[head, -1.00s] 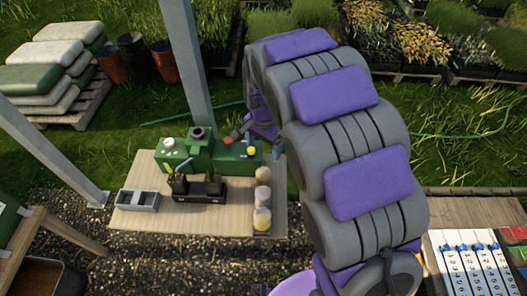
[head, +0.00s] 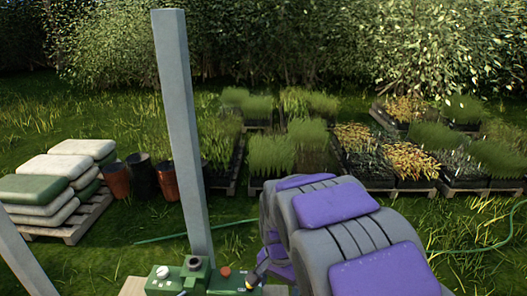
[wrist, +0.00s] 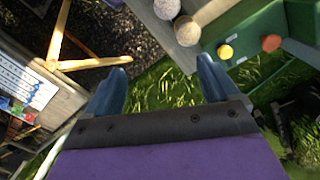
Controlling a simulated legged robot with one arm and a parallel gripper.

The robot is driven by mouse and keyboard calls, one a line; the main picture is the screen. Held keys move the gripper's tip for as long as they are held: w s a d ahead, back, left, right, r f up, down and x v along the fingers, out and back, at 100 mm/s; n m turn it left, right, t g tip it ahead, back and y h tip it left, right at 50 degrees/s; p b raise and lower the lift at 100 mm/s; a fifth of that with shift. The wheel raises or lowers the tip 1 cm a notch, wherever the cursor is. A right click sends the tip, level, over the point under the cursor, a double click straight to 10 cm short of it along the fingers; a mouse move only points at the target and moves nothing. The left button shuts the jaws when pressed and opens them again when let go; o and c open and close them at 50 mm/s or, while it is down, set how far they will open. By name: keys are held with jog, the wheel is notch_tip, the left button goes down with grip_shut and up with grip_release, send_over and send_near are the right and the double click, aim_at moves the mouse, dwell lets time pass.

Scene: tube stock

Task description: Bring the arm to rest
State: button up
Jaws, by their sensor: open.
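My arm, grey with purple pads, fills the lower right of the head view and reaches toward a green machine (head: 205,282) at the bottom edge. My gripper (wrist: 163,82) shows in the wrist view with its two blue fingers spread wide and nothing between them. Below the fingers is grass, and the fingers touch nothing that I can see. The green machine, also at the upper right of the wrist view (wrist: 262,22), has a yellow knob (wrist: 225,51) and an orange-red knob (wrist: 271,43) and stands beside the right finger. In the head view the fingers are hard to make out.
A grey post (head: 182,130) rises behind the machine. Stacked sacks (head: 50,187) lie on a pallet at left, with pots (head: 140,176) beside them. Round-topped containers (wrist: 187,30) stand at the bench's edge. A wooden stand with a label board (wrist: 22,85) is at left in the wrist view.

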jog(key=s+d+r+n, duration=0.2)
jog(key=s+d, duration=0.1)
jog(key=s, duration=0.6)
jog(key=s+d+r+n+g, duration=0.1)
jog(key=s+d, duration=0.3)
jog(key=s, duration=0.5)
jog(key=s+d+r+n, duration=0.2)
jog(key=s+d+n, duration=0.1)
jog(key=s, duration=0.7)
jog(key=shift+d+r, duration=0.2)
jog(key=shift+r, duration=0.1)
